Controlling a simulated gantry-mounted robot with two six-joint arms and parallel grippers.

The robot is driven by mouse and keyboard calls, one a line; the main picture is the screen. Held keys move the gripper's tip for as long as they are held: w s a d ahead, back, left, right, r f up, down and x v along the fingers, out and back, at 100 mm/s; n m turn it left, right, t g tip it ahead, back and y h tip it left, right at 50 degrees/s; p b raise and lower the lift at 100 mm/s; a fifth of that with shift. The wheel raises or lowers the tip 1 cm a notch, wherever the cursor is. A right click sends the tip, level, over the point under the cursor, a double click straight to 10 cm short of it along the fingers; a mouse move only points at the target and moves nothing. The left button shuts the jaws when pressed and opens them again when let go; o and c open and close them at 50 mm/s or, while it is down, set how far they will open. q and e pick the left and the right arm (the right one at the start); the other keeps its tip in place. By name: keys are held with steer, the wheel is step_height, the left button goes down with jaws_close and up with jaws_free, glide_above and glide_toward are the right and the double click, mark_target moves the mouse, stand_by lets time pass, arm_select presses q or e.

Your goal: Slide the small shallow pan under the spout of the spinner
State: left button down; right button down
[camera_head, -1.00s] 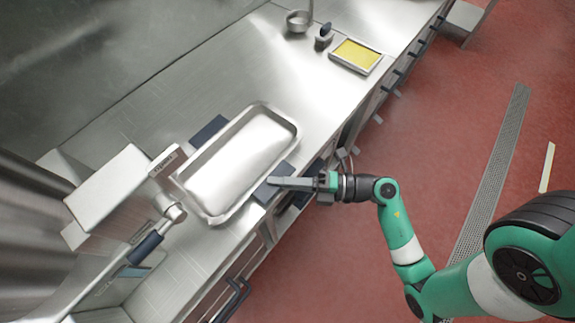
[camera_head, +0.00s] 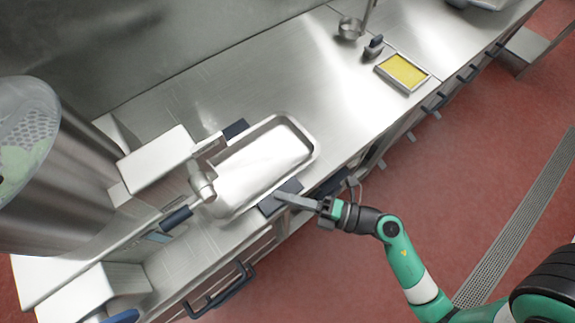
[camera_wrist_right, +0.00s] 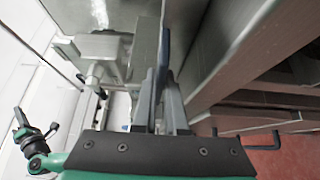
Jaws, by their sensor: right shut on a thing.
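The shallow metal pan (camera_head: 265,160) lies on the steel counter, with a dark blue handle on its far side (camera_head: 236,129) and another on its near side (camera_head: 279,200). The spinner (camera_head: 65,185) is a steel drum at the left. Its spout (camera_head: 203,186) overlaps the pan's left end in the head view; the height gap is hard to judge. My right gripper (camera_head: 285,197) is shut on the near handle, also seen edge-on in the wrist view (camera_wrist_right: 163,50). Part of my left arm shows in the wrist view; its jaws are unclear.
A yellow-filled tray (camera_head: 403,72), a dark-handled tool (camera_head: 374,47) and a small metal cup (camera_head: 350,28) stand farther right on the counter. The counter between them and the pan is clear. Cabinet handles (camera_head: 222,292) stick out along the front edge.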

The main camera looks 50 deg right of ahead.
steer(key=shift+a+r+p, duration=0.15)
steer(key=shift+p, duration=0.15)
steer(key=c, duration=0.9)
jaws_free()
steer(key=shift+o, duration=0.3)
steer(key=o, duration=0.4)
steer(key=shift+f, duration=0.2)
steer(key=shift+o, duration=0.2)
steer(key=shift+s+d, duration=0.3)
steer(key=shift+s, duration=0.1)
steer(key=p+v, duration=0.1)
steer(key=v, duration=0.5)
